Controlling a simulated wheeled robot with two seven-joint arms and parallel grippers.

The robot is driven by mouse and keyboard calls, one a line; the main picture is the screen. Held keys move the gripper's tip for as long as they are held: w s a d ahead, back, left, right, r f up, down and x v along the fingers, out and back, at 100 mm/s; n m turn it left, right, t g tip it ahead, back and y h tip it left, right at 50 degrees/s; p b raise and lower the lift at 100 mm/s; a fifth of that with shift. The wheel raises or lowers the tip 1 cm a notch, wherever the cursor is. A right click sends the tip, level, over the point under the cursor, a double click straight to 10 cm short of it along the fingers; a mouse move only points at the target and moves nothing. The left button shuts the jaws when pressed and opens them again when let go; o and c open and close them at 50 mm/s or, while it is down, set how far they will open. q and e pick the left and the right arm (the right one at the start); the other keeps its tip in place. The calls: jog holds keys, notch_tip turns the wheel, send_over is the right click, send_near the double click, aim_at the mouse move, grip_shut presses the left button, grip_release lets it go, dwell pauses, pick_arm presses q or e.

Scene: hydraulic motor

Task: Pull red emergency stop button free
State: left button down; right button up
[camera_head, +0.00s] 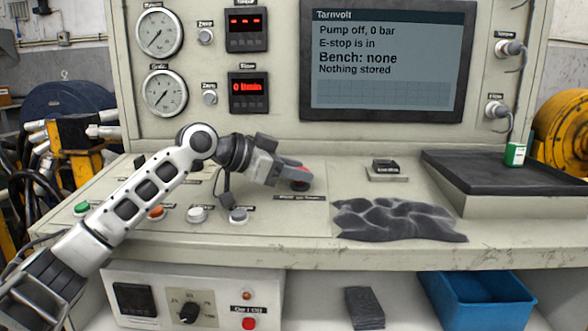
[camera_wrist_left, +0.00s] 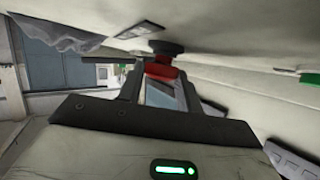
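The red emergency stop button (camera_head: 301,183) is on the sloped console, right of the row of coloured buttons. My left gripper (camera_head: 293,173) reaches it from the left and partly covers it. In the left wrist view the red button head (camera_wrist_left: 161,71) sits between the two fingertips, on a dark round base against the panel. The fingers appear close against both its sides, so the gripper looks shut on it. The screen (camera_head: 388,60) reads "Pump off, 0 bar", "E-stop is in", "Bench: none". My right gripper is not in view.
Green (camera_head: 81,208), orange (camera_head: 156,212) and pale (camera_head: 197,214) buttons lie near my left arm. A crumpled dark cloth (camera_head: 395,220) lies right of the button. A black tray (camera_head: 500,172) with a small green-and-white container (camera_head: 515,154) is further right. A blue bin (camera_head: 480,300) stands below.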

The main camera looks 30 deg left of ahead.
pick_arm(q)
jog(key=shift+r+p, duration=0.7)
jog(key=shift+p, duration=0.3)
jog(key=c, duration=0.9)
grip_release()
jog(key=shift+s, duration=0.1)
jog(key=shift+c, duration=0.2)
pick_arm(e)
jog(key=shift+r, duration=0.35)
pick_arm(q)
jog(key=shift+f, duration=0.1)
jog(key=shift+s, duration=0.1)
jog(key=b+v, duration=0.6)
jog(key=v, duration=0.9)
jog(key=shift+s+a, duration=0.15)
jog(key=shift+s, duration=0.15)
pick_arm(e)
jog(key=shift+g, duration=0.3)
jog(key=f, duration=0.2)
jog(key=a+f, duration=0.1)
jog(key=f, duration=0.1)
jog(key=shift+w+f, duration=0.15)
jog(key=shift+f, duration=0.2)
